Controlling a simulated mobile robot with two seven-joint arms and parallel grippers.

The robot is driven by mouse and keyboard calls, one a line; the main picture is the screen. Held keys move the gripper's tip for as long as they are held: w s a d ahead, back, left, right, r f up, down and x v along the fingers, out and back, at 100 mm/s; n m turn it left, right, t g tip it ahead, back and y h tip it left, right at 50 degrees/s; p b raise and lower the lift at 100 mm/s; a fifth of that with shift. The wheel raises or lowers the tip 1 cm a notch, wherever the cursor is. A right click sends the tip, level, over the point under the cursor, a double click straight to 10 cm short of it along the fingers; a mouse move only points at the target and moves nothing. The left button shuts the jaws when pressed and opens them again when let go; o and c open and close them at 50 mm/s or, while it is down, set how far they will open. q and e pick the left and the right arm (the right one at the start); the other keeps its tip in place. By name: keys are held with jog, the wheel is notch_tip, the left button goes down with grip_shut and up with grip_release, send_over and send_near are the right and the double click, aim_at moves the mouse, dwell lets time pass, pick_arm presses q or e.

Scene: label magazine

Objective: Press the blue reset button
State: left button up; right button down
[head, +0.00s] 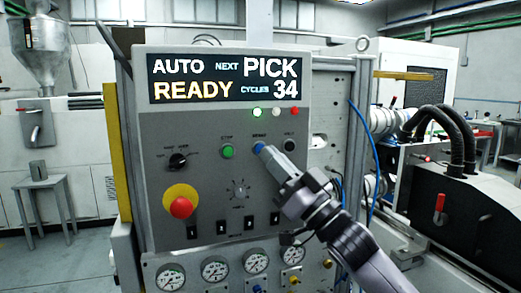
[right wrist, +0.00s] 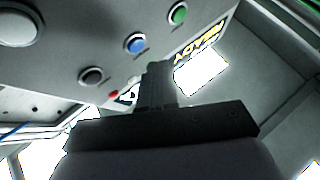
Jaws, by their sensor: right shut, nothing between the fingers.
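The blue reset button (head: 259,148) is on the grey control panel (head: 150,135), below the lit display. It also shows in the right wrist view (right wrist: 136,43), uncovered. My right gripper (head: 268,153) comes in from the lower right, shut and empty, with its tips right at the button in the head view. In the right wrist view the shut fingers (right wrist: 155,68) end just below and right of the button, with a little panel visible between. Whether they touch it cannot be told. My left gripper is not in view.
A green button (head: 227,151) sits left of the blue one, and a black button (head: 289,144) right of it. A red emergency stop (head: 181,207) on a yellow base is lower left. The display (head: 229,78) reads AUTO and READY. Several gauges (head: 215,269) line the bottom.

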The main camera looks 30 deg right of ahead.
jog(key=s, duration=0.3)
jog(key=shift+s+a, duration=0.35)
jog(key=shift+a, duration=0.05)
dwell(0.5)
notch_tip(320, 180, down, 28)
jog(key=w+a+m+g+h, duration=0.1)
jog(key=a+m+g+h, duration=0.1)
jog(key=g+h, duration=0.35)
jog(key=s+a+f+g, duration=0.4)
jog(key=s+f, duration=0.4)
jog(key=f, duration=0.4)
jog(key=s+a+f+g, duration=0.3)
jog(key=s+f, duration=0.6)
jog(key=f, duration=0.3)
jog(key=shift+a+f+n+g, duration=0.35)
jog(key=shift+a+n+g, duration=0.05)
jog(key=shift+g, duration=0.15)
